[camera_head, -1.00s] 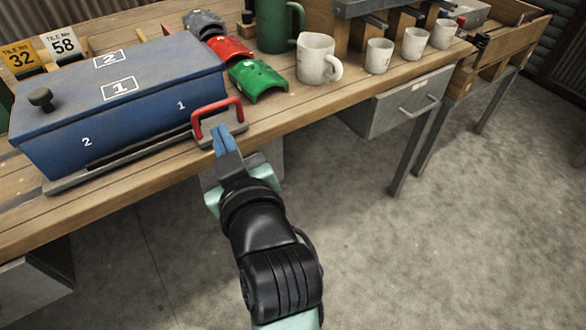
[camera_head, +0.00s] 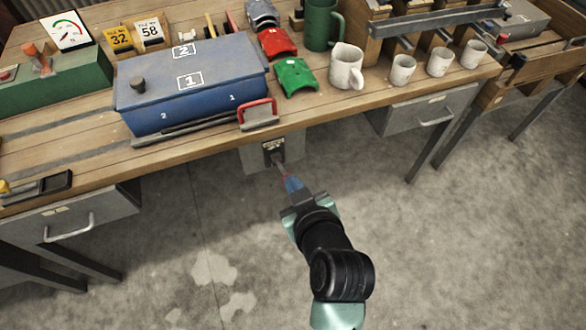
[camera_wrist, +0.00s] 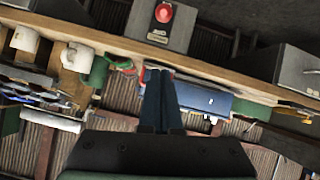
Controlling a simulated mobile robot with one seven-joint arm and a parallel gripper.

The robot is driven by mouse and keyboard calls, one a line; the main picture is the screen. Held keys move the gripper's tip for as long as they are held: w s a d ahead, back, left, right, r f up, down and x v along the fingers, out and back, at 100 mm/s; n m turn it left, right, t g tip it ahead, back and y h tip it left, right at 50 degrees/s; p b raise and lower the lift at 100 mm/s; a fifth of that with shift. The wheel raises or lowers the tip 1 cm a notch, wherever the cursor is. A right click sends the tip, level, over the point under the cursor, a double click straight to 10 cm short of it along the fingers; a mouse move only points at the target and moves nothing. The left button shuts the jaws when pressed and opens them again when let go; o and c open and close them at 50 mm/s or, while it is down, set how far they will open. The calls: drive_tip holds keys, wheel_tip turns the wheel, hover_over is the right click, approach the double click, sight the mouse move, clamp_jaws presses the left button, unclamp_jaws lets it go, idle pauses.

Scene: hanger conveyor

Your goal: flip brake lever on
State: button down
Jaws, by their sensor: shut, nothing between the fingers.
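A grey box (camera_head: 258,158) is fixed under the front edge of the bench, with a small label and a dark slot on its face. A lever (camera_head: 279,164) sticks out of the slot toward my gripper; I take it as the brake lever. In the wrist view its round red knob (camera_wrist: 163,13) shows in front of the box. My gripper (camera_head: 290,182) is shut and empty, its blue fingers beside the lever's outer end in the head view. There they overlap the knob; I cannot tell if they touch. In the wrist view the fingertips (camera_wrist: 158,72) are apart from the knob.
The bench edge runs above the box, with a red handle (camera_head: 258,112) on a grey base and a blue case (camera_head: 190,90). Drawers (camera_head: 75,215) and (camera_head: 430,112) hang either side. Mugs (camera_head: 347,66) stand right. The floor in front is clear.

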idle(0.3)
drive_tip(key=b, duration=0.2)
hover_over(285, 173)
drive_tip(key=s, duration=0.3)
drive_tip(key=f, duration=0.5)
drive_tip(key=shift+w+a+f, duration=0.25)
drive_tip(key=shift+a+f, duration=0.1)
drive_tip(key=shift+s+d+f+b, duration=0.15)
drive_tip(key=shift+s+d+f, duration=0.1)
drive_tip(key=shift+f, duration=0.35)
drive_tip(key=shift+s+d+f+b, duration=0.15)
drive_tip(key=shift+s+f, duration=0.1)
drive_tip(key=shift+f, duration=0.35)
drive_tip(key=shift+s+d+f, duration=0.15)
drive_tip(key=shift+d+f, duration=0.05)
drive_tip(key=shift+f, duration=0.3)
drive_tip(key=shift+f, duration=0.1)
drive_tip(key=shift+s+d+f+t+b, duration=0.1)
drive_tip(key=shift+s+f+t+b, duration=0.2)
drive_tip(key=shift+b, duration=0.9)
